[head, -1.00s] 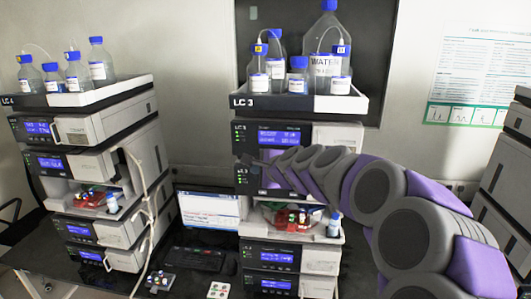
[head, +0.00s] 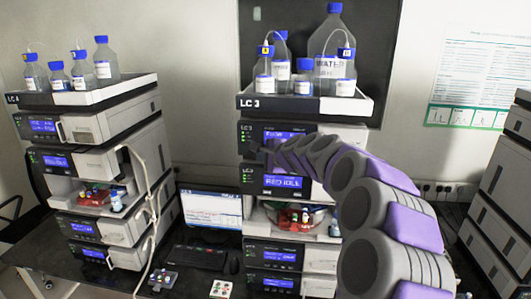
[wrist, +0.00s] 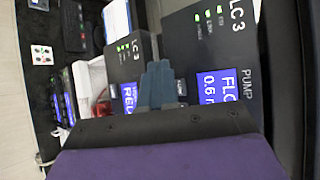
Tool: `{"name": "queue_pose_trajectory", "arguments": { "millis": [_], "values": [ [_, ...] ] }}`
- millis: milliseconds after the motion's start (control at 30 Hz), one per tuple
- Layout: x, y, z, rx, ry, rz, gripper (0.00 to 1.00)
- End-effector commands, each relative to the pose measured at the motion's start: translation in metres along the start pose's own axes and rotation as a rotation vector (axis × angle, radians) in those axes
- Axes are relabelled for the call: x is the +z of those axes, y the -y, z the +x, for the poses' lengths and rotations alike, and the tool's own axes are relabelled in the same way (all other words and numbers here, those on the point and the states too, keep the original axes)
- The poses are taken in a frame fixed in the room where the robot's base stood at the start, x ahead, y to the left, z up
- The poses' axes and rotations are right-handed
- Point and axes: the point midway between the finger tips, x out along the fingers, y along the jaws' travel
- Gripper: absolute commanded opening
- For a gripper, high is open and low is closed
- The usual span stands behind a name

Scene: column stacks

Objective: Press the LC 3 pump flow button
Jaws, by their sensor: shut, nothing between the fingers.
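The LC 3 pump module (head: 258,133) is the top unit under the bottle tray of the middle stack. In the wrist view its dark front panel (wrist: 219,47) fills the right side, turned sideways, with a blue flow screen (wrist: 214,88) reading about 0.6. My gripper (wrist: 160,66) is shut and empty, with its fingertips close to this panel. I cannot tell whether they touch it. A small grey button-like mark (wrist: 181,87) shows beside the fingers; its label is unreadable.
Below the pump is a second LC 3 module (head: 254,181) with a blue screen. Bottles stand in the tray (head: 300,104) above. More modules (head: 495,210) stand at the right.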

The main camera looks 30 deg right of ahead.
Motion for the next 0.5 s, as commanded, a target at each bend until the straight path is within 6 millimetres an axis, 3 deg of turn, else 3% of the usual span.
{"name": "queue_pose_trajectory", "arguments": {
  "millis": [267,500],
  "values": [
    [-0.02,0.002,0.0,0.0,0.004,0.013,0.0],
    [-0.011,0.002,0.0,-0.001,0.0,0.008,0.0]
  ]
}}
